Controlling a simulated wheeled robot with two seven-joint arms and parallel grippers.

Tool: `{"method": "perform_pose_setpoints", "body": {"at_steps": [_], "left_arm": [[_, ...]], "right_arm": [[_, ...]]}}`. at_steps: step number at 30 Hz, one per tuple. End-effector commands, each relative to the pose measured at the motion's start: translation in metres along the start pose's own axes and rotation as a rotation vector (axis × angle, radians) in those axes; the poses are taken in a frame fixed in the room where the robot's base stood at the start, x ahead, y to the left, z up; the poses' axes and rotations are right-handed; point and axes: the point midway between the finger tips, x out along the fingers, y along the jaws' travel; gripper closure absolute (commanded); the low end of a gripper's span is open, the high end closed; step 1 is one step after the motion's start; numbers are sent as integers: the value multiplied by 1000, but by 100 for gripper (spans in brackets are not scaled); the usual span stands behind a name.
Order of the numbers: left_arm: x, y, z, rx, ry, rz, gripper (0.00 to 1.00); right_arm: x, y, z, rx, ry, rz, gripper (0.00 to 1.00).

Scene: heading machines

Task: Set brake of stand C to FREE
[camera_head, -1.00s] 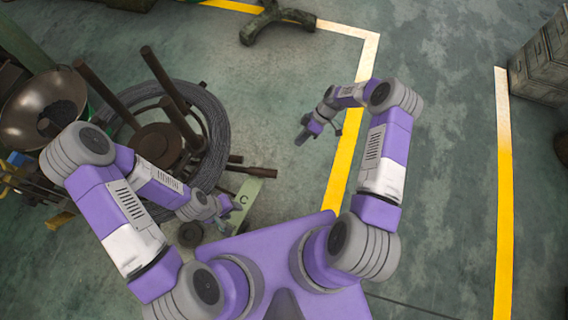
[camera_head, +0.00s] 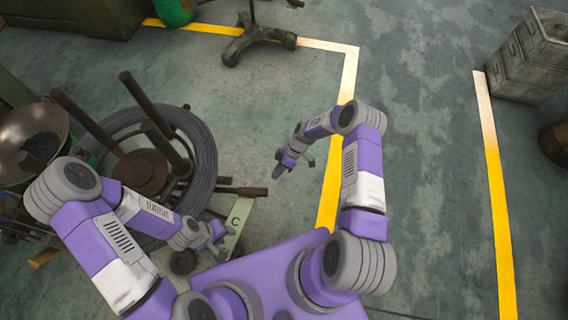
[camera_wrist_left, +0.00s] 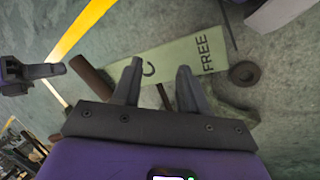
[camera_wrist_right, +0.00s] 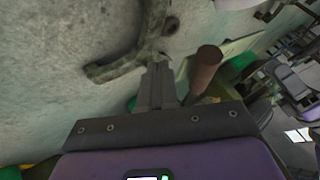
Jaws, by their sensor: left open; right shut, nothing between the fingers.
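Stand C carries a dark wire coil (camera_head: 207,155) and rusty posts, at the left of the head view. Its pale green leg (camera_head: 238,212) bears a letter C; the left wrist view shows this green bar (camera_wrist_left: 170,60) with C and FREE printed on it. A brown rod handle (camera_head: 243,191) sticks out beside the leg; a brown rod also shows in the left wrist view (camera_wrist_left: 95,80). My left gripper (camera_head: 223,236) is open over the leg, its fingers (camera_wrist_left: 158,70) apart with nothing gripped. My right gripper (camera_head: 279,168) is shut and empty, right of the rod. The brake's setting is unclear.
A metal bowl (camera_head: 32,135) stands at the far left. A dark footed stand (camera_head: 258,38) is at the back, and grey boxes (camera_head: 530,55) are at the right. Yellow floor lines (camera_head: 495,190) cross the floor. Floor right of my right arm is clear.

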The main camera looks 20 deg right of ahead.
Motion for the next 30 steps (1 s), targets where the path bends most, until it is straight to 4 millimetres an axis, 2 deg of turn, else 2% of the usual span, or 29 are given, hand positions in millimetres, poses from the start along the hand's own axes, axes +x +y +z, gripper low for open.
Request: {"method": "perform_pose_setpoints", "body": {"at_steps": [3, 9, 26, 30], "left_arm": [[0, 0, 0, 0, 0, 0, 57], [0, 0, 0, 0, 0, 0, 57], [0, 0, 0, 0, 0, 0, 57], [-4, 1, 0, 0, 0, 0, 57]], "right_arm": [[7, -15, -2, 0, 0, -2, 100], [14, -32, -2, -1, 0, -1, 100], [17, -39, -3, 1, 1, 0, 100], [23, -48, -6, 8, 4, 1, 100]]}}
